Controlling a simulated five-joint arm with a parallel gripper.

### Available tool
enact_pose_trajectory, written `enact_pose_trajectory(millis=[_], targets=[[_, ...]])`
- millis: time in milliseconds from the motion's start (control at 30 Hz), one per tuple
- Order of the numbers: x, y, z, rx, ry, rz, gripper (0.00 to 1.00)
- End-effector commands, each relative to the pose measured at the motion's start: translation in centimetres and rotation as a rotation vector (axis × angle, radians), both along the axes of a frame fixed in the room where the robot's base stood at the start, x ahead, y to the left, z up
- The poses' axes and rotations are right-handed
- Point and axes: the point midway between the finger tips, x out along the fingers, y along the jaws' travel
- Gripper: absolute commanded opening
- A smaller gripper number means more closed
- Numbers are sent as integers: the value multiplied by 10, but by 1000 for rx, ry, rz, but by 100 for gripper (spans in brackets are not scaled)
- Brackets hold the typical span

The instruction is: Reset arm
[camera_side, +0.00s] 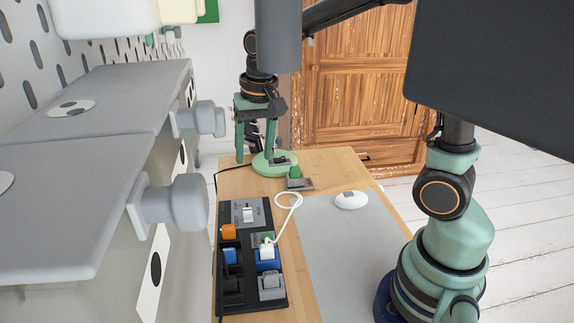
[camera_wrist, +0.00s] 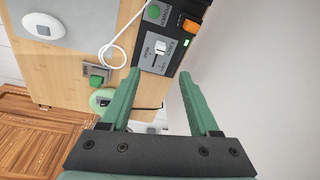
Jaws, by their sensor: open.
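My gripper (camera_side: 256,150) hangs beyond the far end of the desk's black control panel in the side view. In the wrist view its two green fingers (camera_wrist: 159,73) are spread apart, with nothing between them. The panel (camera_side: 276,297) lies along the left of the desk, and its far end with a white slider knob (camera_wrist: 161,47) lies ahead of the fingertips. Whether the fingertips touch anything is hard to tell, but they look clear of the panel.
A green round base (camera_side: 265,165) and a grey box with a green button (camera_side: 295,173) stand near my gripper. A white mouse (camera_side: 351,200) lies on a grey mat (camera_side: 345,255). A white cable (camera_side: 281,228) loops over the panel. Grey drawers (camera_side: 80,160) stand close at left.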

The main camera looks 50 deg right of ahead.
Motion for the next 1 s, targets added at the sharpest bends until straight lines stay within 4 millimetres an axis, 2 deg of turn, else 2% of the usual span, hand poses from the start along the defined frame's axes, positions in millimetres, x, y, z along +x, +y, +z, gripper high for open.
enact_pose_trajectory(millis=[33,200,500,700,1000], targets=[[-10,1,11,-7,-35,44,62],[-43,2,34,-43,-131,196,62],[-94,3,47,-130,-283,435,62],[-108,3,46,-167,-330,514,62],[-110,3,45,-173,-336,528,62]])
